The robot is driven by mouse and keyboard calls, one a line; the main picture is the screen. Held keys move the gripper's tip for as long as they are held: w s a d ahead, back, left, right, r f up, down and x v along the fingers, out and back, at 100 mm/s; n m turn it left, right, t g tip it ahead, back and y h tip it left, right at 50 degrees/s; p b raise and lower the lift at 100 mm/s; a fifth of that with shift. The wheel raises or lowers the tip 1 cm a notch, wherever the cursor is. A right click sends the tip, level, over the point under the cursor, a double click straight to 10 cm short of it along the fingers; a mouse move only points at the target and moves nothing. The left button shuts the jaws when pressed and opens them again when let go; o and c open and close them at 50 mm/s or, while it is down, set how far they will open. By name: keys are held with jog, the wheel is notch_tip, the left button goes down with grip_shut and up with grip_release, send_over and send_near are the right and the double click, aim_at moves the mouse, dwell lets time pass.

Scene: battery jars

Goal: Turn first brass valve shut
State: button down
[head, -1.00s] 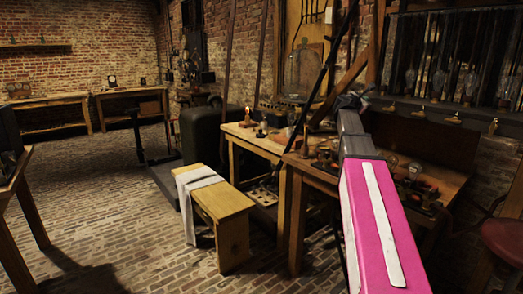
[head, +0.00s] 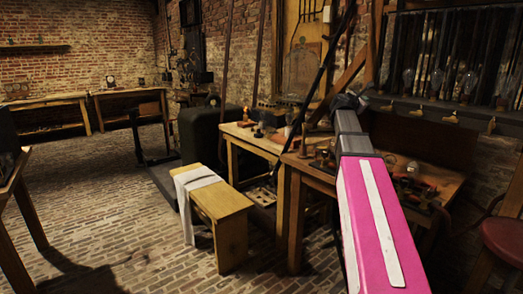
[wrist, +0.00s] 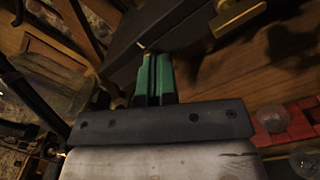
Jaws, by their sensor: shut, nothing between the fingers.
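Several small brass valves line the dark rail under the glass tubes at the right in the head view. The leftmost one in plain sight (head: 388,106) is just right of my gripper (head: 347,101), whose fingers are too small and dark to make out there. In the wrist view my gripper (wrist: 153,60) has its green fingers together, with nothing between them. A brass piece (wrist: 237,15) lies up and right of the fingertips, apart from them. Another brass bit (wrist: 117,97) shows left of the fingers, partly hidden. I cannot tell whether either is the first valve.
A wooden workbench (head: 440,176) with bulbs and red parts stands below the rail. Glass bulbs (head: 463,82) stand along the rail. A dark pole leans close by my gripper. A yellow bench (head: 225,205) with a cloth and open brick floor (head: 110,215) lie to the left.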

jog(key=shift+v, duration=1.15)
jog(key=shift+w+a, duration=0.15)
